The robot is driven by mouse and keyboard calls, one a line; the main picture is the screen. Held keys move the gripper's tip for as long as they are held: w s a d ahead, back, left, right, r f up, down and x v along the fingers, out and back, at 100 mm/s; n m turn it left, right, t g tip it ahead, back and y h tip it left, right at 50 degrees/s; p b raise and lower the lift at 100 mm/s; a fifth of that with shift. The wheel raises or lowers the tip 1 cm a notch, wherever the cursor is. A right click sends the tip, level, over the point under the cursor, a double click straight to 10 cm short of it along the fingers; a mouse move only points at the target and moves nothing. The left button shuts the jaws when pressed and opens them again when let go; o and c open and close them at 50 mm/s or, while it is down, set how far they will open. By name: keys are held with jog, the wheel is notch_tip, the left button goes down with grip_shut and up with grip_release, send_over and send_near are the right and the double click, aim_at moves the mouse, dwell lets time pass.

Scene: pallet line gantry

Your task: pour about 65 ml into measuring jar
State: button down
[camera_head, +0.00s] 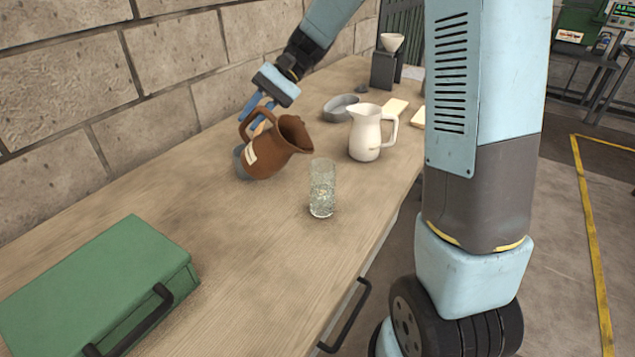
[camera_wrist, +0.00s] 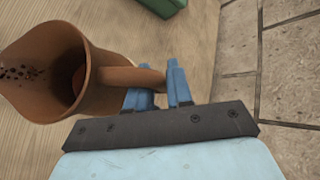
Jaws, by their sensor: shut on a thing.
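My gripper (camera_head: 257,108) is shut on the jug's handle; in the wrist view my blue fingers (camera_wrist: 158,88) close around the handle beside the jug (camera_wrist: 95,75). Dark specks show on the inner wall near the jug's lip. The clear measuring jar (camera_head: 321,188) stands upright on the table, right of and below the jug's lip, and looks to have clear contents. No stream shows between them. Whether the jug touches the table cannot be told.
A white pitcher (camera_head: 366,133) stands close behind the jar. A grey round thing (camera_head: 241,160) is partly hidden behind the jug. A grey dish (camera_head: 339,107), pale blocks and a dark stand with a funnel (camera_head: 388,62) are farther back. A green case (camera_head: 100,285) lies front left. The brick wall borders the table.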

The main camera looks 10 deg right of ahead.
dwell(0.5)
jog(key=w+a+f+m+g+h+b, duration=0.1)
jog(key=w+a+f+h+b, duration=0.1)
jog(key=f, duration=0.3)
jog(key=w+a+f+m+g+h+b, duration=0.2)
jog(key=a+f+h+b, duration=0.1)
jog(key=f, duration=0.3)
jog(key=shift+w+a+m+g+h, duration=0.25)
jog(key=shift+a+m+g+h, duration=0.05)
jog(key=shift+a+h, duration=0.2)
